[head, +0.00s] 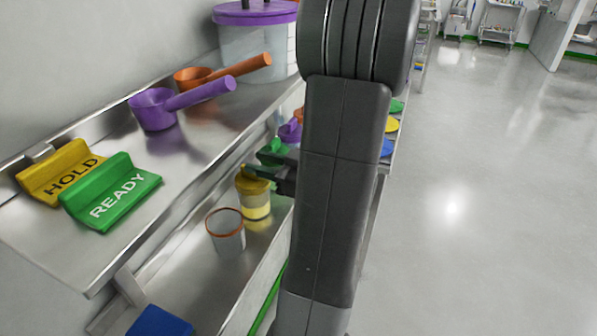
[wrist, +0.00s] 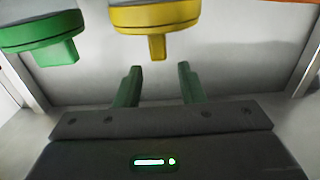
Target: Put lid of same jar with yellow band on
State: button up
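A yellow lid (head: 253,184) with an upright grip tab shows at a clear jar with a yellow band (head: 257,206) on the lower shelf; I cannot tell how firmly it sits. In the wrist view the yellow lid (wrist: 155,17) is ahead of my gripper, its tab pointing toward the fingers. My gripper (wrist: 158,70) is open, with green fingers apart and nothing between them. The tab is just beyond the fingertips, roughly in line with the gap. In the head view my arm hides most of the gripper.
A green lid (wrist: 42,32) is left of the yellow one. An open jar with an orange band (head: 227,232) stands nearer on the lower shelf (head: 190,270). The upper shelf holds HOLD (head: 58,172) and READY (head: 110,192) signs, scoops and a purple-lidded bucket (head: 255,45). Floor at right is clear.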

jog(key=v, duration=0.9)
jog(key=shift+b, duration=0.45)
dwell(0.4)
jog(key=shift+p+x, duration=0.65)
jog(key=shift+x, duration=5.1)
jog(key=shift+a+f+b, duration=0.15)
jog(key=shift+f+b, duration=0.15)
jog(key=shift+f, duration=0.1)
jog(key=shift+r, duration=0.1)
